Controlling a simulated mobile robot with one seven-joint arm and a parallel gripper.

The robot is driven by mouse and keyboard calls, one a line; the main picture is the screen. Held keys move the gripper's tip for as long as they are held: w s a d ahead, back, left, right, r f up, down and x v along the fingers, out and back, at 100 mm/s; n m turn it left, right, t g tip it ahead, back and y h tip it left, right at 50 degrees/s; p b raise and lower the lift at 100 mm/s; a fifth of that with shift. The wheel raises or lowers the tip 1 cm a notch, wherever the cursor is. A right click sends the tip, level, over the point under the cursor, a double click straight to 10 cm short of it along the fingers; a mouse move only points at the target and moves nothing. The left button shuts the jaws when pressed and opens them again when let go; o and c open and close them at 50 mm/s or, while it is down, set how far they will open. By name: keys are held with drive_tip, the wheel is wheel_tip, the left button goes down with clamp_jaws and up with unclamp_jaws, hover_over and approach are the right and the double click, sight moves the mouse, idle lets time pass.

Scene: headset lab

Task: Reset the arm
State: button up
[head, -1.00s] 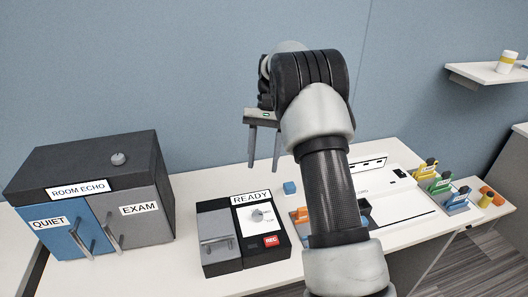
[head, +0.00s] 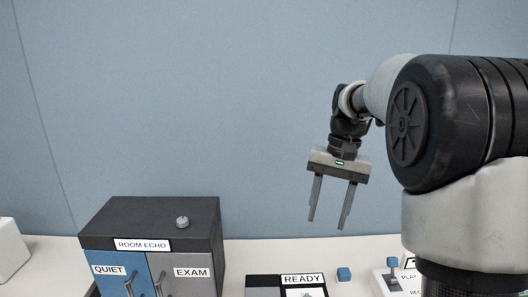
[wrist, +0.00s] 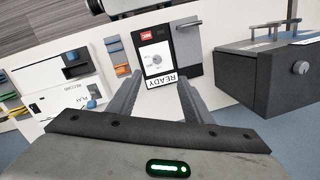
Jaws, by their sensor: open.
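My gripper (head: 332,203) hangs in the air above the bench, fingers pointing down and spread apart with nothing between them. In the wrist view my gripper (wrist: 158,92) shows its two fingers apart, with the READY box (wrist: 158,55) beyond them. The READY box also shows at the bottom edge of the head view (head: 265,282), cut off by the frame. My arm fills the right side of the head view and hides part of the bench there.
The ROOM ECHO cabinet (head: 150,216) with QUIET and EXAM doors stands on the bench (head: 245,252) at left. A white PLAY/RECORD device (wrist: 70,103) shows in the wrist view. The air by the wall is clear.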

drive_tip(key=s+a+r+n+t+p, duration=0.2)
drive_tip(key=s+r+t, duration=0.1)
drive_tip(key=s+r, duration=0.55)
drive_tip(key=s+f+n+t+h+p, duration=0.1)
drive_tip(key=s+f+n+t, duration=0.1)
drive_tip(key=s, duration=1.1)
drive_tip(key=shift+s+f+t, duration=0.35)
drive_tip(key=shift+f+t, duration=0.35)
drive_tip(key=shift+f, duration=0.1)
